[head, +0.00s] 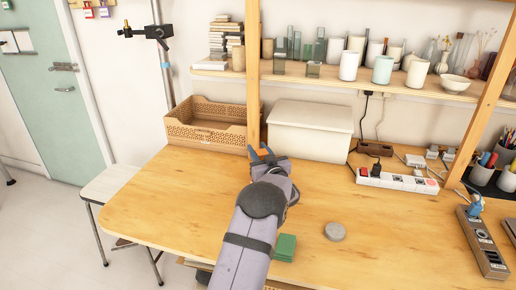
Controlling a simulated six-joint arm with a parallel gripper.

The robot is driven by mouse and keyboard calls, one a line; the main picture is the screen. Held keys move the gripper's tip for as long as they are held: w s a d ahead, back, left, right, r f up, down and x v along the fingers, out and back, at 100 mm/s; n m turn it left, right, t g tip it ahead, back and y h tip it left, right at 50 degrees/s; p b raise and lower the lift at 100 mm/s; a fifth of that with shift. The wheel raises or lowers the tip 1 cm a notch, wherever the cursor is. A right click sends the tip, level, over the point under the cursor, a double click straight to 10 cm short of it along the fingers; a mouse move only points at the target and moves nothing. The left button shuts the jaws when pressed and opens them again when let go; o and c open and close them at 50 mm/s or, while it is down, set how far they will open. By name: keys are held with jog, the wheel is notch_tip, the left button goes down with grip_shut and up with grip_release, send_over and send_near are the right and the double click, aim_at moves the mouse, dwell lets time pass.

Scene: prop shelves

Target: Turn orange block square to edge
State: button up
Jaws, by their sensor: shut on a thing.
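My gripper (263,152) is at the far end of my grey arm, over the wooden table (180,205), near the shelf post and the front left of the white lidded box. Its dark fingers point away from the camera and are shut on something. Whether the gripper touches the table cannot be told.
A green block (286,247) and a grey disc (335,232) lie at the front. A tan crate (207,112), white box (310,128) and wooden post (252,70) stand behind. A power strip (397,181) and grey device (482,243) are right. The table's left part is clear.

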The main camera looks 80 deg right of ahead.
jog(key=shift+m+g+b, duration=0.3)
jog(key=shift+g+b, duration=0.1)
jog(key=m+g+h+b, duration=0.1)
jog(key=g, duration=0.1)
jog(key=m+g+h+b, duration=0.1)
jog(key=b, duration=0.1)
jog(key=shift+s+d+m+g, duration=0.2)
jog(key=shift+s+m+g, duration=0.1)
jog(key=shift+s+g, duration=0.1)
jog(key=shift+s+d+f+m+g+h+p, duration=0.1)
jog(key=shift+s+f+m+g+h+p, duration=0.15)
jog(key=shift+m+g, duration=0.55)
jog(key=shift+s+f+m+g+h+p, duration=0.2)
jog(key=shift+m+g, duration=0.25)
jog(key=shift+g, duration=0.7)
jog(key=shift+s+d+f+m+g+h+p, duration=0.15)
jog(key=shift+s+f+m+g, duration=0.15)
jog(key=shift+m+g, duration=0.5)
jog(key=shift+a+f+b, duration=0.1)
jog(key=shift+f+b, duration=0.15)
jog(key=shift+b, duration=0.1)
jog(key=o, duration=1.2)
jog(key=shift+a, duration=0.2)
